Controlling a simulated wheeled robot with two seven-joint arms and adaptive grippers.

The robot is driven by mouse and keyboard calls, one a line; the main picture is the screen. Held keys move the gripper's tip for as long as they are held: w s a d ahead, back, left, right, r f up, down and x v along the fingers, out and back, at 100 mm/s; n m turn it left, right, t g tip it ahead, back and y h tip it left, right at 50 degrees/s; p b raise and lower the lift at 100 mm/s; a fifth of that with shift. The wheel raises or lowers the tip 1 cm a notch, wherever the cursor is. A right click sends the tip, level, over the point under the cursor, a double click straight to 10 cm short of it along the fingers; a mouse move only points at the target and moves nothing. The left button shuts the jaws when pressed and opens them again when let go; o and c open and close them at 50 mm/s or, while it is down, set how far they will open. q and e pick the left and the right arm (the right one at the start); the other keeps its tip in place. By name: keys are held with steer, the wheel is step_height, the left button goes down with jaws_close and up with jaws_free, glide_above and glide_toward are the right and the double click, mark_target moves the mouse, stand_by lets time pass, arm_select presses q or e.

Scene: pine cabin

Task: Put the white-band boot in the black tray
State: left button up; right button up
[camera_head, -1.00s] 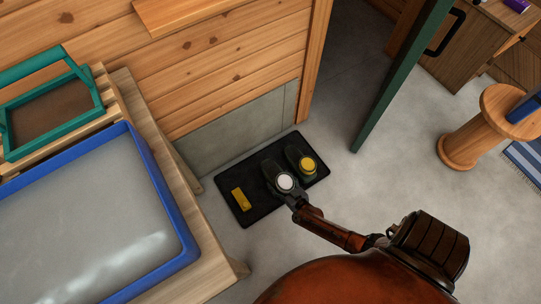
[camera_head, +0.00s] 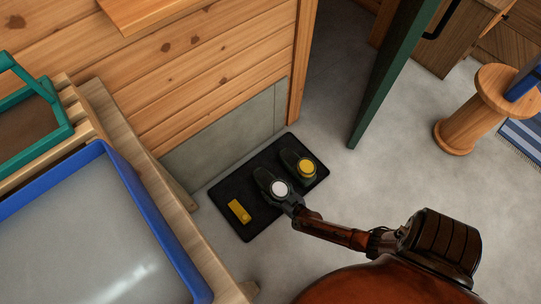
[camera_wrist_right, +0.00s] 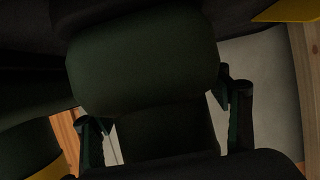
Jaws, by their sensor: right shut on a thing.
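The white-band boot (camera_head: 264,178) is dark green with a white round top and is at the middle of the black tray (camera_head: 247,227) on the floor. My right gripper (camera_head: 284,196) is at the boot's near side. In the right wrist view the dark green boot (camera_wrist_right: 145,60) fills the space between the two fingers, and the gripper (camera_wrist_right: 165,125) is shut on it. Whether the sole touches the tray is hard to tell. A boot with a yellow top (camera_head: 305,167) stands in the tray to the right. My left gripper is not in view.
A wooden bench with a blue-rimmed basin (camera_head: 150,213) stands at the left. The wooden wall is behind the tray, and a green door (camera_head: 385,80) and wooden stool (camera_head: 468,120) are right. Floor between them is clear.

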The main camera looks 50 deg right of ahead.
steer(key=shift+w+r, duration=0.1)
steer(key=shift+r, duration=0.05)
steer(key=shift+f, duration=0.25)
steer(key=o, duration=1.5)
steer(key=shift+o, duration=0.2)
steer(key=shift+s+r, duration=0.25)
steer(key=p+v, duration=0.5)
steer(key=v, duration=0.5)
steer(key=shift+s+a+r, duration=0.1)
steer(key=shift+r, duration=0.15)
arm_select(q)
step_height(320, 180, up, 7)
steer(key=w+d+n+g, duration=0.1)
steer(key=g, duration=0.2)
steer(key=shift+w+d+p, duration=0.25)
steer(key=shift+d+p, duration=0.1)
steer(key=shift+p, duration=0.05)
arm_select(e)
steer(key=shift+s+a+r, duration=0.1)
steer(key=shift+s+a, duration=0.05)
steer(key=shift+s, duration=0.5)
